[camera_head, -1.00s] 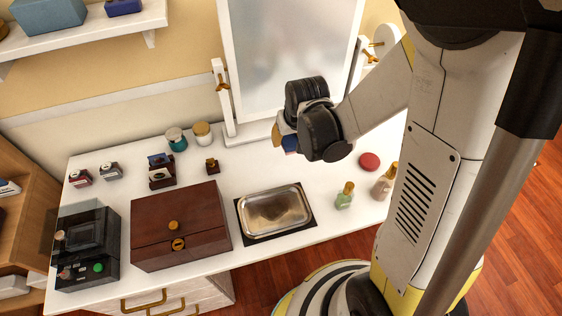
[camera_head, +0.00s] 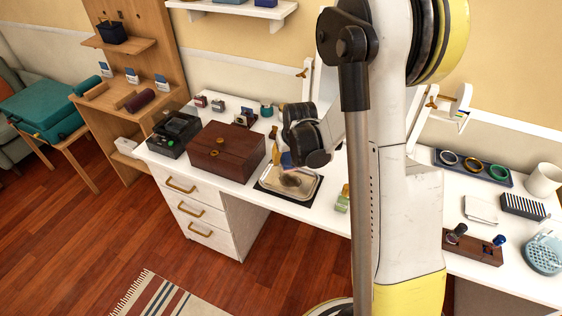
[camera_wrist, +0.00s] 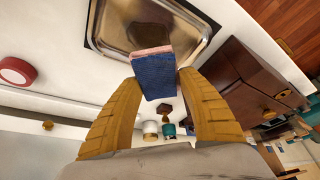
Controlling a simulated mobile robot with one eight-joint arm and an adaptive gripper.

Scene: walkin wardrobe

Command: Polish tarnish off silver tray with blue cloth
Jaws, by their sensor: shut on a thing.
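The silver tray (camera_head: 298,197) lies on a dark mat on the white table, right of the brown box. Its middle looks dark and brownish. In the wrist view the tray (camera_wrist: 98,40) is at the top, with its rim and shiny floor showing. My gripper (camera_wrist: 158,78) is shut on the blue cloth (camera_wrist: 155,80), which looks like a thick blue pad with a pinkish edge. In the head view my gripper (camera_head: 284,157) is over the far part of the tray, with a bit of blue below it. I cannot tell whether the cloth touches the tray.
The brown box (camera_head: 226,152) stands close left of the tray, and a black device (camera_head: 174,134) is beyond it. A green bottle (camera_head: 343,199) stands to the right. A red round lid (camera_wrist: 16,71) lies beside the tray in the wrist view. Small jars are behind.

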